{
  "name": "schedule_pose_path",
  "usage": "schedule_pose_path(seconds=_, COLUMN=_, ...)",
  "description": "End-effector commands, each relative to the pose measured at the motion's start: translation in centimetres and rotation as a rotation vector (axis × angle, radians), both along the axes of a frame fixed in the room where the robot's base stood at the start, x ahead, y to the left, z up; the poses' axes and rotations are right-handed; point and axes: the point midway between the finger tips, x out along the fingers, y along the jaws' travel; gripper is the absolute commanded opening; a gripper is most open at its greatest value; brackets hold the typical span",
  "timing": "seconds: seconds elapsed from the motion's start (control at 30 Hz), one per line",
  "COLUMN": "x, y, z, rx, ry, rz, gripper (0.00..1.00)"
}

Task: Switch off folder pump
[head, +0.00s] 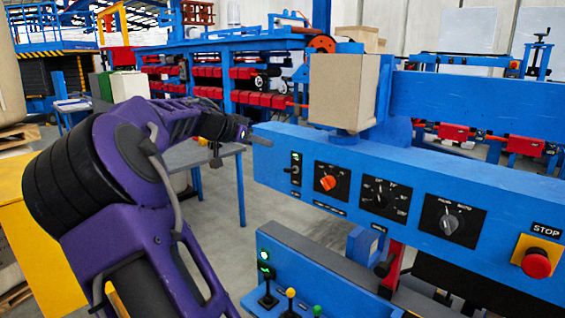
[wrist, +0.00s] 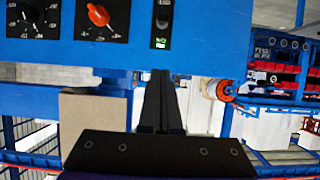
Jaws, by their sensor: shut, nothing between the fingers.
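A blue control panel (head: 410,198) carries a row of controls. At its left end is a small black switch plate (head: 295,172), which also shows in the wrist view (wrist: 162,22) with a lit green mark at its lower end there. To its right are an orange knob (head: 328,182), which also shows in the wrist view (wrist: 98,15), and two black-plated dials. Labels are too small to read, so I cannot tell which control is the folder pump's. My gripper (head: 262,141) is shut and empty at the panel's upper left edge. In the wrist view its fingertips (wrist: 160,73) point towards the switch plate, apparently apart from it.
A cardboard-coloured box (head: 343,92) stands on the panel top. A red stop button (head: 536,262) is at the far right. Below, a blue console (head: 325,280) has green lights and several small levers.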

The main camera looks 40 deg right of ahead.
Motion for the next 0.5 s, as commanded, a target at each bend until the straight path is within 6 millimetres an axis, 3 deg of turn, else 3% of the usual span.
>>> schedule_pose_path(seconds=0.17, x=0.0, y=-1.1, z=-0.5, rx=0.0, ry=0.002, rz=-0.002, gripper=0.0)
schedule_pose_path(seconds=0.5, x=0.4, y=-7.3, z=-3.4, rx=0.0, ry=0.003, rz=-0.003, gripper=0.0)
